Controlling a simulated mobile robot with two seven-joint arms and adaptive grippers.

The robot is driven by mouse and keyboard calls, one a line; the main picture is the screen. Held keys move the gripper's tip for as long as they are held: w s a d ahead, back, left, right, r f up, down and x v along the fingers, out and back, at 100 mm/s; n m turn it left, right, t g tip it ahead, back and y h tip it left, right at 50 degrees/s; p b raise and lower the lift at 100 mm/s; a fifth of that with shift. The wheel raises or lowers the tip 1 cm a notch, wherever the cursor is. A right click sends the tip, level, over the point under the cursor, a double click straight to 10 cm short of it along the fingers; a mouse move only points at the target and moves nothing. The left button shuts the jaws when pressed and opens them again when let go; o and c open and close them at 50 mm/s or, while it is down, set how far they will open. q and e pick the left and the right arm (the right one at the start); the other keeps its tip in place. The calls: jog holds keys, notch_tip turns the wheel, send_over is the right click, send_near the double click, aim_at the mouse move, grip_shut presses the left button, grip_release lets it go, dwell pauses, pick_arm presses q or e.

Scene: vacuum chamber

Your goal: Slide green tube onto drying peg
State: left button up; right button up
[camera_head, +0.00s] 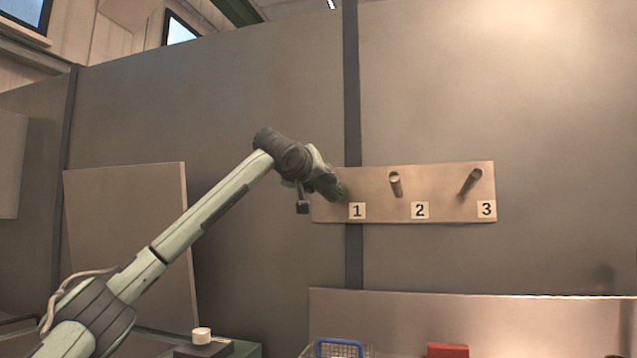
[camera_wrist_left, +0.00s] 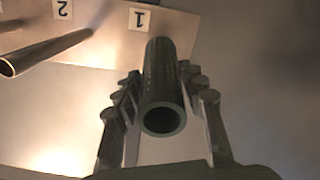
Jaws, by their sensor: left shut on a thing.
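My left gripper (camera_head: 332,186) is at the left end of the wooden peg board (camera_head: 437,205), beside label 1. In the left wrist view its fingers (camera_wrist_left: 160,100) are shut on the green tube (camera_wrist_left: 161,75), a dark green hollow cylinder. The tube's near open end faces the camera and its far end points toward the board by label 1. The peg at label 1 is hidden behind the gripper and tube, so I cannot tell whether the tube is around it. Peg 2 (camera_head: 395,184) and peg 3 (camera_head: 471,181) are bare. My right gripper is out of view.
Peg 2 also sticks out close beside the tube in the left wrist view (camera_wrist_left: 45,52). Below the board are a wire basket with a blue rim (camera_head: 339,345), a red block (camera_head: 447,350) and a white round piece (camera_head: 201,336). The wall around the board is clear.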

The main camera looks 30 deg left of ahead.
pick_arm(q)
jog(key=shift+x, duration=2.3)
jog(key=shift+w, duration=0.15)
jog(key=shift+w+f, duration=0.1)
jog(key=shift+w, duration=0.15)
jog(key=o, duration=1.3)
jog(key=shift+o, duration=0.2)
jog(key=v, duration=1.2)
jog(key=shift+a, duration=0.1)
